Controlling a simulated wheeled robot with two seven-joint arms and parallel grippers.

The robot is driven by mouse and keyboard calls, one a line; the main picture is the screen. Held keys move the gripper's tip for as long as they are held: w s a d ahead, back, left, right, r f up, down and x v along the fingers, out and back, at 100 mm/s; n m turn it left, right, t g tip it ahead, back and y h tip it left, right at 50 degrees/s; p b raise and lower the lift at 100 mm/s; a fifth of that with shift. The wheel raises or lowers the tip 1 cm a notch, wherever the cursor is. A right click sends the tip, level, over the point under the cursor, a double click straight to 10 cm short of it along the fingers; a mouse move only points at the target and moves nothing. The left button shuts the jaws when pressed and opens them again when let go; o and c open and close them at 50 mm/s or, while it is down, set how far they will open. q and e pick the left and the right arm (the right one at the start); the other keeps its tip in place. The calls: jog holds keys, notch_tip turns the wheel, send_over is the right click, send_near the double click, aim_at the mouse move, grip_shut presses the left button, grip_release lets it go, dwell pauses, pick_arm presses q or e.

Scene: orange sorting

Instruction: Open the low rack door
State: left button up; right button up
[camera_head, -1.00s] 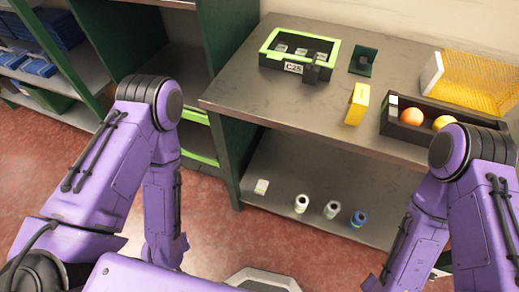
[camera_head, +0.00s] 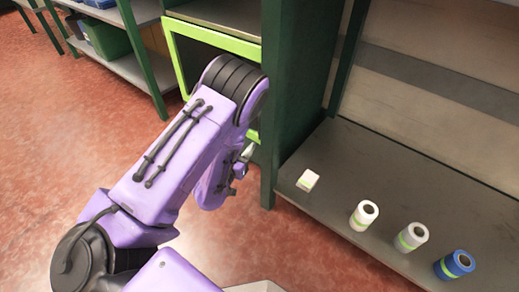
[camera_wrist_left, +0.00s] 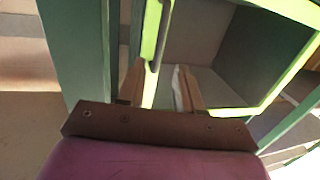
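The low rack door has a lime-green frame (camera_head: 212,38) in the head view, partly hidden behind my left arm. It appears in line with the rack front. In the left wrist view the door frame (camera_wrist_left: 225,111) surrounds a grey interior, and a dark upright handle (camera_wrist_left: 159,38) sits on its left bar. My left gripper (camera_wrist_left: 160,86) is open, its two fingers apart, with the left bar and the handle's lower end showing between them; contact cannot be told. In the head view the left gripper (camera_head: 244,158) is low beside the rack and mostly hidden. My right gripper is out of view.
A dark green rack post (camera_head: 290,95) stands right of the door. The low shelf (camera_head: 400,170) beyond it holds a small white box (camera_head: 307,180), two white rolls and a blue roll (camera_head: 455,265). Red floor (camera_head: 60,150) is free at left.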

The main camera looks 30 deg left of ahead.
aim_at(259, 128)
pick_arm(q)
jog(key=shift+t, duration=0.3)
jog(key=w+b, duration=0.1)
jog(key=w, duration=0.2)
jog(key=w+a+b, duration=0.1)
jog(key=w, duration=0.3)
jog(key=w+b, duration=0.1)
jog(key=w, duration=0.2)
jog(key=shift+w+a+f+b, duration=0.15)
jog(key=shift+a+f+b, duration=0.05)
jog(key=shift+f+b, duration=0.15)
jog(key=shift+w+r, duration=0.15)
jog(key=shift+w, duration=0.3)
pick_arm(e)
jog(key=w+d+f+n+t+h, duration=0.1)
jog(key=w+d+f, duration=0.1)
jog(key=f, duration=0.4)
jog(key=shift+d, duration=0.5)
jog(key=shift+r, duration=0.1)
